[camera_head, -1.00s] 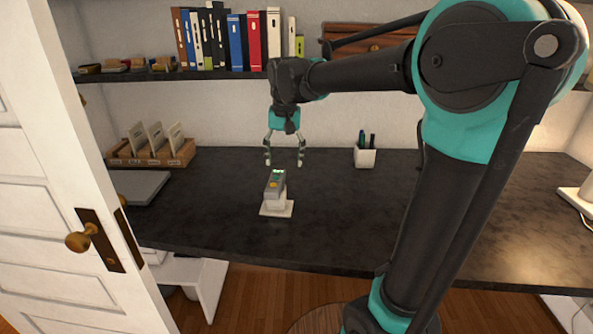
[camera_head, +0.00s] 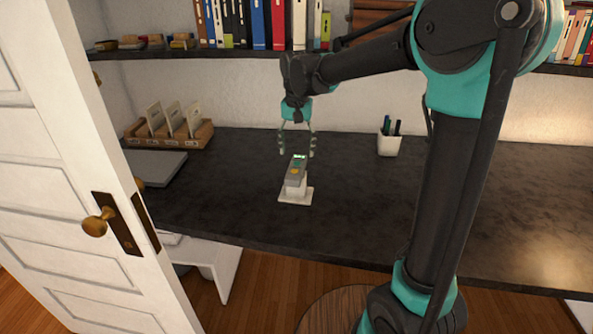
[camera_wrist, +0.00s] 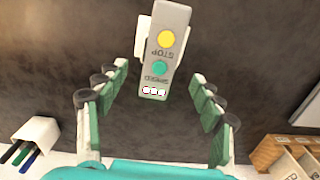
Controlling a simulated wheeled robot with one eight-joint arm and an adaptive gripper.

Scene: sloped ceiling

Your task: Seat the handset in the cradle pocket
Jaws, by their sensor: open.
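The handset (camera_head: 296,169) is a small grey unit with a yellow and a teal button and a lit green end. In the wrist view the handset (camera_wrist: 160,50) lies between and ahead of my fingers. It sits on top of a white cradle (camera_head: 295,196) with a flat base plate on the dark desk; the cradle also shows behind it in the wrist view (camera_wrist: 143,42). Whether it is fully down in the pocket I cannot tell. My gripper (camera_head: 297,153) is open and empty, just above and behind the handset's lit end. The fingers are apart from it on both sides (camera_wrist: 163,108).
A pen cup (camera_head: 388,146) stands to the right. A wooden card rack (camera_head: 170,135) and a grey flat slab (camera_head: 160,168) are at the left. A shelf (camera_head: 180,54) with books runs above. A white door (camera_head: 60,150) is at the near left. The desk around the cradle is clear.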

